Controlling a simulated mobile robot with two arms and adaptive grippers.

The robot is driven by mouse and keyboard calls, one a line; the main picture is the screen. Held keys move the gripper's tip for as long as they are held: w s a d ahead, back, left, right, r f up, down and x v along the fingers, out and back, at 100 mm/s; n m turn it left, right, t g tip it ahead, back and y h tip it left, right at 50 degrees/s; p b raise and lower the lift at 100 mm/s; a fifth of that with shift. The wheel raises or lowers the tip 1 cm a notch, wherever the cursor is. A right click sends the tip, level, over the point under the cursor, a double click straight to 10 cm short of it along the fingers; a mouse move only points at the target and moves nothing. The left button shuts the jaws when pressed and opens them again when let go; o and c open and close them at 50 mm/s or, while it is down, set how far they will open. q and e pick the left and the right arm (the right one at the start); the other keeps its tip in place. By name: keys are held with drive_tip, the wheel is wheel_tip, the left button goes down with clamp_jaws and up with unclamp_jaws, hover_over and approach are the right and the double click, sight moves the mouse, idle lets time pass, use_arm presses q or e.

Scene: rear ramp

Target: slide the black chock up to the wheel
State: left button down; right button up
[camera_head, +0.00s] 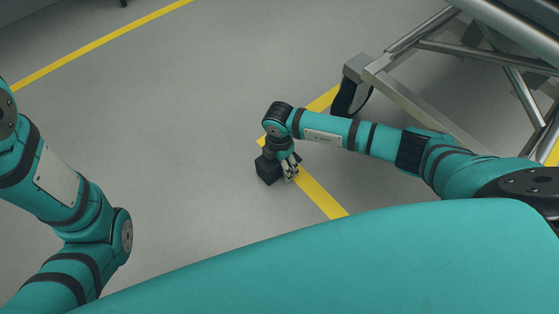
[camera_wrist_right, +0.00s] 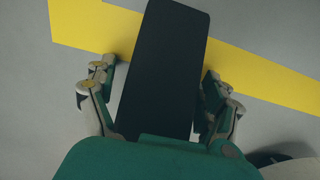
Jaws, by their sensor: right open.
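The black chock (camera_head: 268,168) sits on the grey floor by the yellow line. In the right wrist view the chock (camera_wrist_right: 165,65) is a long dark block between the two fingers. My right gripper (camera_head: 290,167) is low over the floor at the chock. It also shows in the wrist view (camera_wrist_right: 158,100), open, with a gap at the left finger; the right finger is close to the chock, and I cannot tell if it touches. The dark wheel (camera_head: 351,97) stands under the metal frame, to the right of and beyond the chock. My left gripper is out of view.
A metal frame (camera_head: 400,98) with tubular bars fills the upper right, close above my right arm. Yellow lines (camera_head: 318,196) cross the floor. The floor (camera_head: 180,110) to the left of the chock is clear. A rounded dark thing (camera_wrist_right: 280,158) shows at the wrist view's lower right.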

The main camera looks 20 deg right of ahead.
sight(294, 155)
drive_tip(key=shift+c, duration=0.2)
drive_tip(key=c, duration=1.7)
drive_tip(key=shift+w+d, duration=0.3)
drive_tip(key=shift+d, duration=0.6)
drive_tip(key=shift+w+d, duration=0.3)
drive_tip(key=shift+d, duration=0.55)
drive_tip(key=shift+w+d, duration=0.3)
drive_tip(key=shift+d, duration=0.6)
drive_tip(key=shift+w+d, duration=0.45)
drive_tip(key=shift+d, duration=0.8)
drive_tip(key=shift+w+d, duration=0.4)
drive_tip(key=shift+d, duration=0.85)
drive_tip(key=shift+w+d, duration=0.45)
drive_tip(key=shift+d, duration=0.8)
clamp_jaws()
drive_tip(key=o, duration=1.8)
unclamp_jaws()
drive_tip(key=shift+a, duration=0.1)
